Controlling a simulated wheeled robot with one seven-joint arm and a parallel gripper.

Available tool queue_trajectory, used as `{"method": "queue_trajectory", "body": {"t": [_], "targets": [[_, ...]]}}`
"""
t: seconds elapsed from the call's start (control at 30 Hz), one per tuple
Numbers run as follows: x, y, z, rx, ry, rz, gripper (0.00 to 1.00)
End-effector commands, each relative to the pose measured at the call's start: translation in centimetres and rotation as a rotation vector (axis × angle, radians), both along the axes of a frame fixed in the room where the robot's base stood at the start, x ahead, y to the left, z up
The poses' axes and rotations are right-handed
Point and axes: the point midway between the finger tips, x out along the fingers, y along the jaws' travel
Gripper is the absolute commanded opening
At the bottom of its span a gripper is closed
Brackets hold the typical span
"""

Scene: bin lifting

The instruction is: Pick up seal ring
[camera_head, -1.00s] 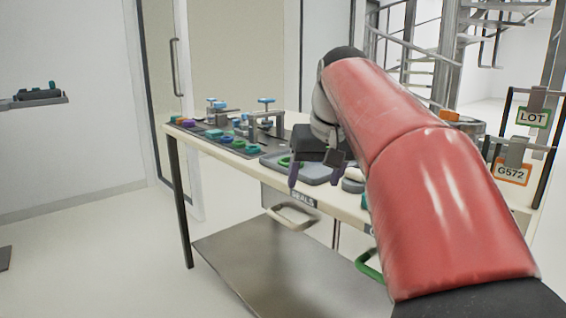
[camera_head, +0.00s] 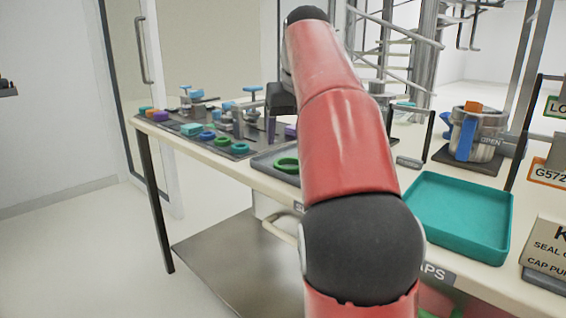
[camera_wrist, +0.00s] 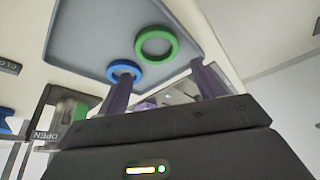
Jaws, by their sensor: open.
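A green seal ring (camera_head: 286,165) lies in a shallow grey tray (camera_head: 262,163) on the workbench. In the wrist view the green ring (camera_wrist: 157,44) lies flat in the tray (camera_wrist: 90,35). A blue ring (camera_wrist: 124,71) lies beside it, partly hidden behind one finger. My gripper (camera_wrist: 163,88) is open and empty, with its two purple fingers apart. The rings show beyond the fingertips, the green one between their lines. In the head view my red arm hides part of the tray, and the gripper (camera_head: 281,130) shows only partly.
A dark mat with several coloured rings and blocks, including a blue ring (camera_head: 207,135), lies at the bench's left. Blue-topped fixtures (camera_head: 252,89) stand behind. An empty teal tray (camera_head: 460,212) is at right. A metal pot (camera_head: 482,132) and sign stands are beyond it.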

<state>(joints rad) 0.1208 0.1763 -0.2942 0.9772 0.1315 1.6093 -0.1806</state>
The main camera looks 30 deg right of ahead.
Motion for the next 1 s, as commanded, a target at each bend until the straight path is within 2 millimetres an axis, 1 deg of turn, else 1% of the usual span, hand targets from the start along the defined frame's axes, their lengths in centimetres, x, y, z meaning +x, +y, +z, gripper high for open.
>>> {"method": "queue_trajectory", "body": {"t": [0.03, 0.17, 0.33, 0.43, 0.57, 0.77, 0.87, 1.0], "targets": [[0.2, 0.0, -0.8, 0.000, 0.001, 0.000, 0.68], [0.7, -0.2, -2.2, 0.000, 0.001, 0.000, 0.68], [1.3, -0.6, -4.8, 0.000, 0.002, 0.000, 0.68], [1.8, -0.7, -5.9, 0.001, 0.002, 0.001, 0.68], [2.1, -0.7, -6.6, 0.000, 0.000, 0.001, 0.68], [2.2, -0.8, -6.6, 0.000, 0.000, 0.001, 0.68], [2.2, -0.8, -6.5, 0.000, 0.000, 0.001, 0.58], [2.2, -0.8, -6.5, 0.000, 0.000, 0.000, 0.40]]}}
